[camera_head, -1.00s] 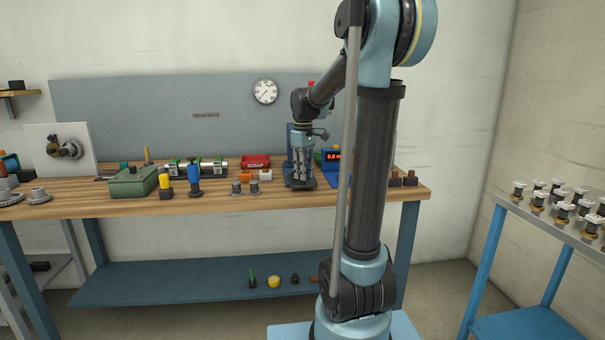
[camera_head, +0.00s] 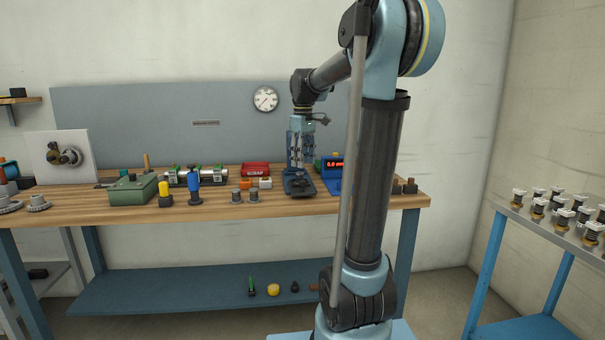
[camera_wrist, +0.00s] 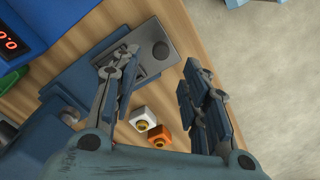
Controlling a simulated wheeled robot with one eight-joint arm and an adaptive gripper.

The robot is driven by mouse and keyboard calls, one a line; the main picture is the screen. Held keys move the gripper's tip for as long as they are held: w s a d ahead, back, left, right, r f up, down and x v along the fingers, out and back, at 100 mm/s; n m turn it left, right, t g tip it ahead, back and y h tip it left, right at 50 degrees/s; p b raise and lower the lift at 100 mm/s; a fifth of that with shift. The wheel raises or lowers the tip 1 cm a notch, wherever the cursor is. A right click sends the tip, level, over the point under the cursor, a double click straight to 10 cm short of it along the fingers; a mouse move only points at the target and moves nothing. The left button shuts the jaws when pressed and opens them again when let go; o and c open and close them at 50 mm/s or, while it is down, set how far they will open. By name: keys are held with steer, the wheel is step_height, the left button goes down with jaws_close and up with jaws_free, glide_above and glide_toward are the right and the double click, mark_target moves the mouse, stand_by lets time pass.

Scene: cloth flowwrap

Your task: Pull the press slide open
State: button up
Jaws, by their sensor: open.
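The press has a dark blue-grey base (camera_head: 299,187) standing on the bench at the right of centre in the head view. In the wrist view its slide seems to be the grey plate (camera_wrist: 143,46) with a dark round spot near its end, on a blue-grey base. My gripper (camera_head: 296,160) points down over the press and hides its upper part. In the wrist view my gripper (camera_wrist: 157,80) is open, with nothing between its fingers. The left finger overlaps the plate in the picture; the right finger is over bare wood. Contact cannot be told.
A blue display unit (camera_head: 333,167) stands right of the press. A white block (camera_wrist: 142,118) and an orange block (camera_wrist: 159,138) lie beside the press. A red bin (camera_head: 256,169) and a green box (camera_head: 133,190) stand further left. Bare wood lies at the bench front.

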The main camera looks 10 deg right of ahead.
steer(key=shift+r, duration=2.1)
steer(key=s+d+f+m+t, duration=0.1)
steer(key=s+f+m, duration=0.3)
steer(key=s+f, duration=0.9)
steer(key=s+d+f+m+t, duration=0.1)
steer(key=s+d+f+m, duration=0.3)
steer(key=s+f, duration=1)
steer(key=s, duration=0.3)
steer(key=shift+s+f+m, duration=0.15)
steer(key=shift+f+m, duration=0.05)
steer(key=shift+m, duration=0.2)
steer(key=shift+w+f, duration=0.2)
steer(key=shift+w, duration=0.3)
